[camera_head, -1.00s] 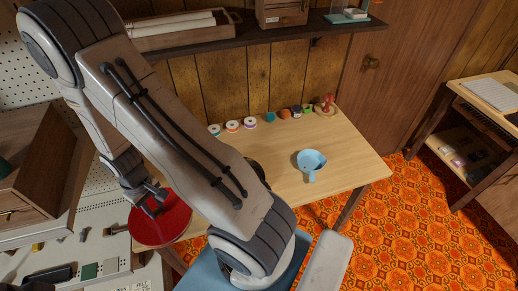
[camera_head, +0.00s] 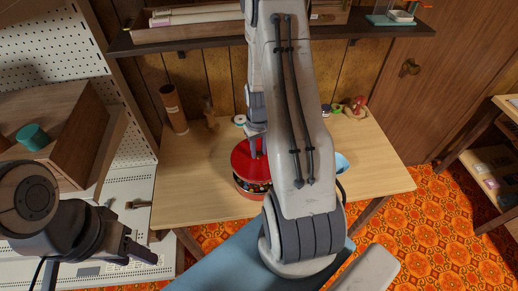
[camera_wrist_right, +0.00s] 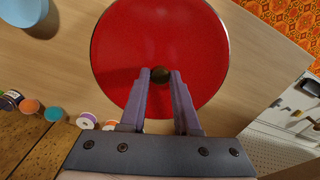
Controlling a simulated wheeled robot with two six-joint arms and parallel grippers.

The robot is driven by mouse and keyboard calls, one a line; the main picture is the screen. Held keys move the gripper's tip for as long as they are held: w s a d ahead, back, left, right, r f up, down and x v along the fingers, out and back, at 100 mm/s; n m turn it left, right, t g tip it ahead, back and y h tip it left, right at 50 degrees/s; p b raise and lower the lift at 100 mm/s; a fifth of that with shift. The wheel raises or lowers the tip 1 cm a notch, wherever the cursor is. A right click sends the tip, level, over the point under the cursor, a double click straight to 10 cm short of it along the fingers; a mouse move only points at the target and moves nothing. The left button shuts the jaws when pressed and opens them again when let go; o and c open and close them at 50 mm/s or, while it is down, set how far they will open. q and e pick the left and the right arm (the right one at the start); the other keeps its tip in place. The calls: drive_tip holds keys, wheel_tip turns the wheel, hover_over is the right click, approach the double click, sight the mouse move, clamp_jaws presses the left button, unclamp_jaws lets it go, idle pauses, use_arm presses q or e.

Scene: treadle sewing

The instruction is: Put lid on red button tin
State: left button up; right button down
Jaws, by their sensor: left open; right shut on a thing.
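The red lid (camera_head: 247,161) hangs over the red button tin (camera_head: 248,194) on the wooden table. A gap shows at the tin's front, with buttons visible inside below the lid's edge. My right gripper (camera_head: 256,150) is shut on the lid's dark knob. In the right wrist view the lid (camera_wrist_right: 160,45) fills the upper middle, and the gripper's fingertips (camera_wrist_right: 160,76) pinch the knob; the tin is hidden behind the lid there. My left gripper (camera_head: 148,254) is open and empty at lower left, well apart from the tin.
A light blue cup (camera_head: 342,162) stands to the right, partly behind my right arm. Thread spools (camera_head: 240,120) and a brown cylinder (camera_head: 173,108) stand along the table's back. A wooden drawer unit (camera_head: 60,130) is at left. The table's right end (camera_head: 380,175) is clear.

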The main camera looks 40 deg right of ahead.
sight(259, 162)
drive_tip(key=shift+s, duration=0.1)
drive_tip(key=shift+f+b, duration=2.3)
drive_tip(key=shift+f, duration=1.05)
drive_tip(key=c, duration=0.6)
unclamp_jaws()
drive_tip(key=shift+o, duration=0.2)
drive_tip(key=shift+r, duration=0.1)
wheel_tip(259, 162, up, 10)
drive_tip(key=shift+r+b, duration=0.15)
drive_tip(key=shift+b, duration=0.2)
drive_tip(key=shift+a, duration=0.1)
